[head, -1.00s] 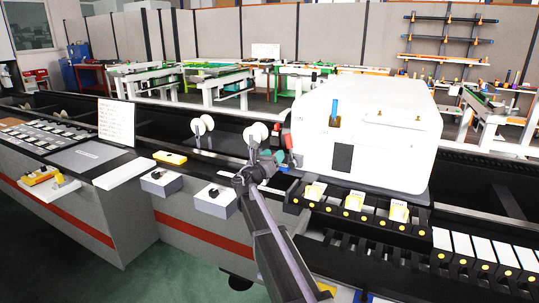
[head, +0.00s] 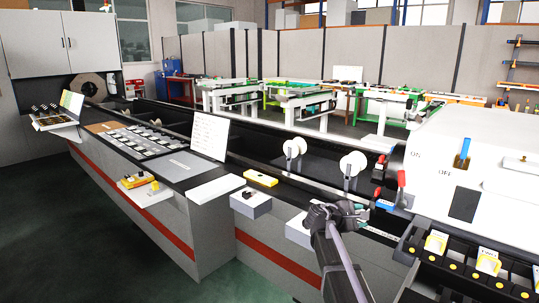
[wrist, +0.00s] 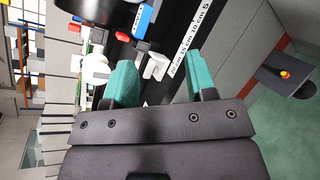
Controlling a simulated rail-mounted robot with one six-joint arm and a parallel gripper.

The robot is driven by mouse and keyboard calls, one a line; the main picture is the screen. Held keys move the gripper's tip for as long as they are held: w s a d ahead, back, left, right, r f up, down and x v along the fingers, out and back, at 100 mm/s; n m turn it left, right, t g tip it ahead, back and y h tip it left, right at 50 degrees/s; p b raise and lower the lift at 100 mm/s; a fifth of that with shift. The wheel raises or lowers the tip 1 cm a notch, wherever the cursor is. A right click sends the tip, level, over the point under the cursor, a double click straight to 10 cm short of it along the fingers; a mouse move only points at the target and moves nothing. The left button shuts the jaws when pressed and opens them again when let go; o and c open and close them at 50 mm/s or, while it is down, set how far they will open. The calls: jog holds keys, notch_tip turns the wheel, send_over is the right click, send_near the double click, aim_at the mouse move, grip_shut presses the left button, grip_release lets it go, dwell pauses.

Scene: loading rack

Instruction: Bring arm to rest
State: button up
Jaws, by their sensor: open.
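My arm (head: 340,262) reaches up from the bottom of the head view, and my gripper (head: 350,208) is at its far end, over the front of the long machine bench. In the wrist view my gripper (wrist: 158,82) shows two green fingers spread apart with nothing between them. Past the fingers are a white lettered strip (wrist: 187,45) and a small white hook-shaped part (wrist: 157,66). The fingers do not appear to touch anything.
A white machine housing (head: 480,170) stands at the right, with a black rack of yellow-white cards (head: 436,243) before it. Grey switch boxes (head: 250,203) stick out from the bench front. A white sign (head: 209,136) stands on the bench. Green floor (head: 60,220) is open at the left.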

jog(key=s+a+f+m+g+y+p, duration=0.1)
jog(key=s+a+f+m+g+y, duration=0.15)
jog(key=s+m, duration=0.4)
jog(key=s+a+f+m+g+y+p, duration=0.1)
jog(key=s+a+f+m+g+y, duration=0.2)
jog(key=s, duration=0.7)
jog(key=s+a+m+y+p, duration=0.2)
jog(key=s+a+y, duration=0.1)
jog(key=s, duration=0.5)
jog(key=s+a+m+y+p, duration=0.2)
jog(key=s+a+y, duration=0.2)
jog(key=s, duration=0.4)
jog(key=shift+f+g+y, duration=0.45)
jog(key=shift+y, duration=0.1)
